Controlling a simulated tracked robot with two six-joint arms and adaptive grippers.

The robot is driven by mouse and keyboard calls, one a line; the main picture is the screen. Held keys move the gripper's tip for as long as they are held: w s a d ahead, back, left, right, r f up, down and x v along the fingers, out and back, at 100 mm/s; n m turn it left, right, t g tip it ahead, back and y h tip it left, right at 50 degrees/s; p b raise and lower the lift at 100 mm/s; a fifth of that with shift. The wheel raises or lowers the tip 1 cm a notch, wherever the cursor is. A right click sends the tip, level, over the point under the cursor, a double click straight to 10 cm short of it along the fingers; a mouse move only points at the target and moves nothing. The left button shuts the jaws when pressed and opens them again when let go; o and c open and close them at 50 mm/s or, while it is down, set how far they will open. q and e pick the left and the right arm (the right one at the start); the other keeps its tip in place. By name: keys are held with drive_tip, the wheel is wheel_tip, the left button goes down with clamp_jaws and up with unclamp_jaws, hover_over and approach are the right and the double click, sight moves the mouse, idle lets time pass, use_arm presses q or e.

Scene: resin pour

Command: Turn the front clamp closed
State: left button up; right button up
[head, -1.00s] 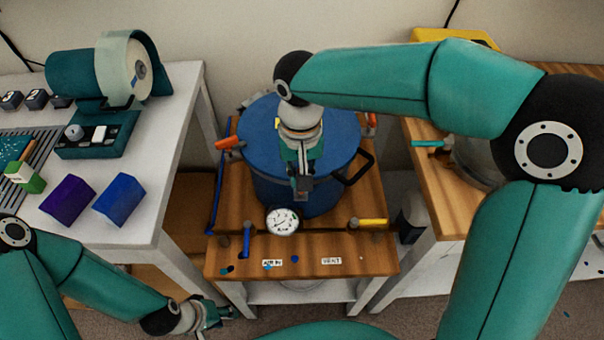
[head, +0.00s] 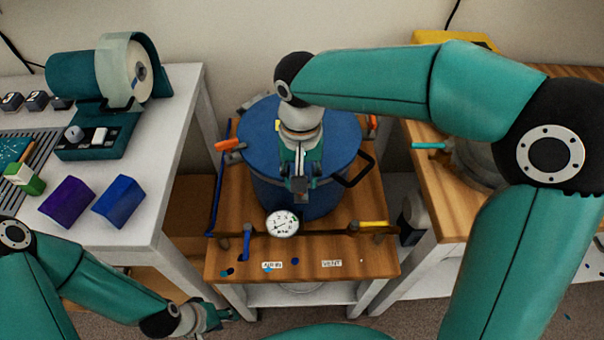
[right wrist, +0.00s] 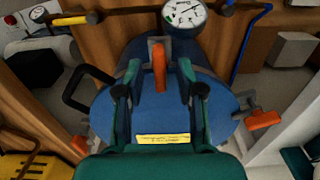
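The blue pressure pot (head: 262,140) stands on the wooden top of a small table. The front clamp's orange handle (right wrist: 159,68) shows in the right wrist view, standing out from its grey bracket at the lid's edge. My right gripper (right wrist: 160,78) is over the lid with its fingers apart, one on each side of the handle, with gaps visible on both sides. In the head view my right gripper (head: 300,180) hides most of the front clamp. My left gripper (head: 218,316) hangs low at the bottom left, away from the pot; its finger opening is unclear.
Two other orange clamp handles sit at the lid's sides, one at left (head: 229,145) and one at right (head: 373,121). A pressure gauge (head: 282,223), a blue-handled valve (head: 246,243) and a yellow-handled valve (head: 373,225) are in front. A black pot handle (head: 358,170) sticks out right.

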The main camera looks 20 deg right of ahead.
wheel_tip(320, 180, up, 12)
idle(0.7)
drive_tip(key=shift+f, duration=0.1)
idle(0.3)
